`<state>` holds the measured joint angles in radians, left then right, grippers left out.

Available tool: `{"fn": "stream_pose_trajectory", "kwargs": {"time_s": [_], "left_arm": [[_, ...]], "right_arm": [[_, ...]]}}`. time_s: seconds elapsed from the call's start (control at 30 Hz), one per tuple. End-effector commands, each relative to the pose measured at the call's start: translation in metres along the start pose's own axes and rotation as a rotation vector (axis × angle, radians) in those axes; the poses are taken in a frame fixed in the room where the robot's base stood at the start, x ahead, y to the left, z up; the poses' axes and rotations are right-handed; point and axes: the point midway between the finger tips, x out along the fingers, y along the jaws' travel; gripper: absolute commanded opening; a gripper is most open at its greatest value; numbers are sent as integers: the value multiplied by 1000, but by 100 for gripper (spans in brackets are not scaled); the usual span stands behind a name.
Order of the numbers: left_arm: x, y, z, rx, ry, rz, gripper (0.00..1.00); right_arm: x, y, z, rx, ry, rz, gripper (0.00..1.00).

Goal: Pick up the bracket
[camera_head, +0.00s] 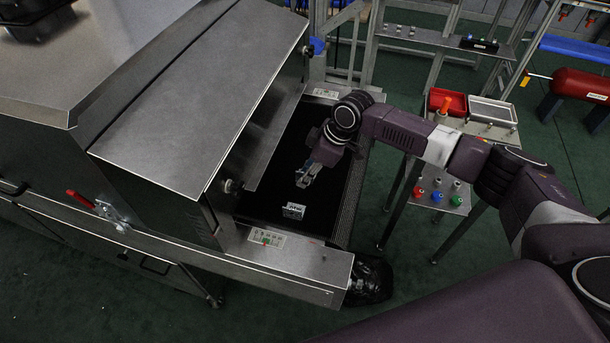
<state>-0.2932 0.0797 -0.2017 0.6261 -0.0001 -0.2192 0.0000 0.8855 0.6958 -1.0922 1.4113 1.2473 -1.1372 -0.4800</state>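The bracket (293,211) is a small light-grey metal piece. It lies on the black conveyor belt (279,190) near the front end of the tunnel dryer. My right gripper (301,183) is over the belt, a little behind and above the bracket in the picture, and apart from it. Its fingers point down toward the belt. They are small and dark here, so I cannot tell whether they are open or shut. My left gripper is not in view.
The dryer's metal hood (205,90) stands left of the belt. A metal rail (285,260) edges the belt's front. A small stand to the right holds a red tray (447,102) and a grey tray (493,111). A black bag (369,281) sits below the rail's right end.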

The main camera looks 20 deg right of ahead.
Motion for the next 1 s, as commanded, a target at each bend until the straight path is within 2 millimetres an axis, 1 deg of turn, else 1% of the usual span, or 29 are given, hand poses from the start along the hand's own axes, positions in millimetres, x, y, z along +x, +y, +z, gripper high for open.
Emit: {"fn": "stream_pose_trajectory", "kwargs": {"time_s": [0.07, 0.27, 0.5, 0.77, 0.87, 1.0], "left_arm": [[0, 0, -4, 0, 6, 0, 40], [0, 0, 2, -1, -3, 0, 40], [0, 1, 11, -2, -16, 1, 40], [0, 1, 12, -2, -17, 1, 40], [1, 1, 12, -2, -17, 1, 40], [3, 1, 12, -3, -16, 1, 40]], "right_arm": [[0, 0, 0, 0, 0, 0, 22], [0, 0, 0, 1, 0, 0, 0], [-1, 0, 0, 1, 1, 1, 0], [-2, 0, -1, 1, 2, 1, 0], [-7, 1, -4, 1, 3, 2, 0], [-23, 1, -10, -1, 4, 3, 0]]}}
